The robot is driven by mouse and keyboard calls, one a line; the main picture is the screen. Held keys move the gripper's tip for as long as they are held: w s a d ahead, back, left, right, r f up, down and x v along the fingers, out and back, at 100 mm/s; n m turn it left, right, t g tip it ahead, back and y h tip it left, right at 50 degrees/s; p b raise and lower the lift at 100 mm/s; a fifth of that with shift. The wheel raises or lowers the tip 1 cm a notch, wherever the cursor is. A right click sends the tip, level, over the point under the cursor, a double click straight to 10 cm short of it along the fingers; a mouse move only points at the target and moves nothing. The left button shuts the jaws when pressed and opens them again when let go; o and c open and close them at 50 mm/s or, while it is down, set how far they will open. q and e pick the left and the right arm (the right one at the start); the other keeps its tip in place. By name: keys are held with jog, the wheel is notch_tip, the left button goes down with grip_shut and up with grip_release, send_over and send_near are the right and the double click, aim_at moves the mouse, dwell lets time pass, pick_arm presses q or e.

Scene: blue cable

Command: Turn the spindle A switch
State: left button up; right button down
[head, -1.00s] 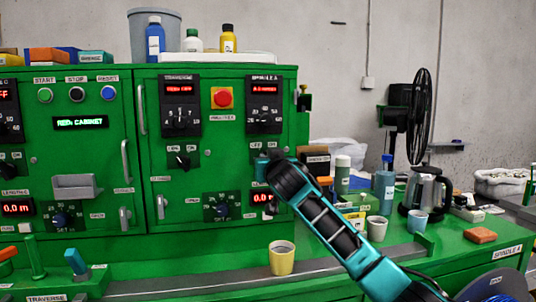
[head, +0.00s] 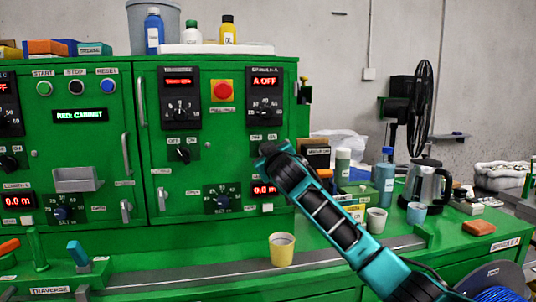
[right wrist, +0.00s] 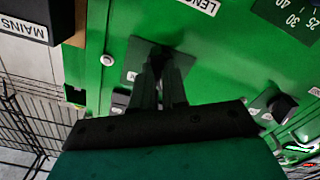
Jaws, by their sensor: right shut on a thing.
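The spindle A display (head: 265,82) on the green cabinet reads "A OFF" in red. Below its dial, the switch plate (head: 257,138) shows only in part, as my right gripper (head: 268,152) covers the switch in the head view. In the right wrist view my gripper (right wrist: 160,72) is shut on the black switch knob (right wrist: 157,57), which sits on a dark plate (right wrist: 136,60) on the green panel. The fingers hide most of the knob, so its exact angle is unclear. My left gripper is not in view.
A similar switch (head: 183,154) sits to the left, and a red emergency button (head: 222,91) above. Bottles, a kettle (head: 424,187) and cups crowd the green bench at right.

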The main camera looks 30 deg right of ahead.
dwell(0.3)
jog(key=c, duration=1.2)
grip_release()
jog(key=shift+o, duration=0.2)
jog(key=b+v, duration=0.1)
jog(key=v, duration=1.2)
jog(key=shift+b, duration=0.3)
jog(key=shift+f, duration=0.1)
